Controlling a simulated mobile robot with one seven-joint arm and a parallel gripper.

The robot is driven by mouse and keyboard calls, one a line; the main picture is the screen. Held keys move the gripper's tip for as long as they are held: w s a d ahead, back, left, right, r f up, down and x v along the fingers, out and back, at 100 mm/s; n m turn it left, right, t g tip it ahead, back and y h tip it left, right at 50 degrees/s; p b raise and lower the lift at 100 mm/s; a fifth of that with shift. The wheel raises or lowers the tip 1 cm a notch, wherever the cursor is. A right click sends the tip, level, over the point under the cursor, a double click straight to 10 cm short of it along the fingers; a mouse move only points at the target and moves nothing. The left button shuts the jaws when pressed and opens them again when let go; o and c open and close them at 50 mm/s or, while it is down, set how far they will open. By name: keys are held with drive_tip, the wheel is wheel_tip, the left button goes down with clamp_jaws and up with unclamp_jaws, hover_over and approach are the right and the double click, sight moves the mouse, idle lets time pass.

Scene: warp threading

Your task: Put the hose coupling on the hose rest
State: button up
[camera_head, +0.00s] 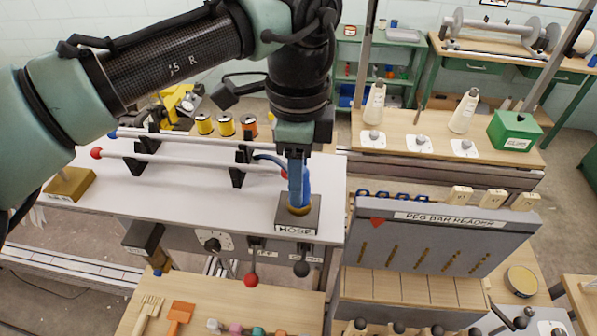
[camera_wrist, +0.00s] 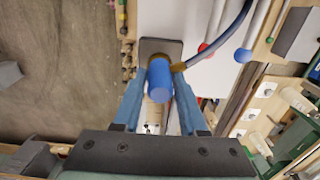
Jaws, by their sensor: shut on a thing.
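The hose coupling (camera_wrist: 160,80) is a blue cylinder with a blue hose (camera_wrist: 228,40) running off it. In the head view the coupling (camera_head: 306,190) is partly hidden behind my gripper's finger. My gripper (camera_head: 298,195) points down over the hose rest and is shut on the coupling. In the wrist view my gripper (camera_wrist: 160,108) has a finger on either side of it. The hose rest (camera_head: 284,216) is a dark block labelled HOSE with a brass ring on top, at the bench's front right corner. The coupling is upright at the ring; whether it is fully seated I cannot tell.
The white bench (camera_head: 190,195) carries rods on black supports to the left. A grey peg bar panel (camera_head: 430,240) stands close on the right. Levers with red (camera_head: 251,280) and black (camera_head: 301,269) knobs hang below the bench's front edge. Thread spools (camera_head: 226,125) stand behind.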

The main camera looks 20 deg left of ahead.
drive_tip(key=shift+f, duration=0.2)
drive_tip(key=o, duration=1.2)
wheel_tip(320, 180, up, 13)
drive_tip(key=b, duration=0.3)
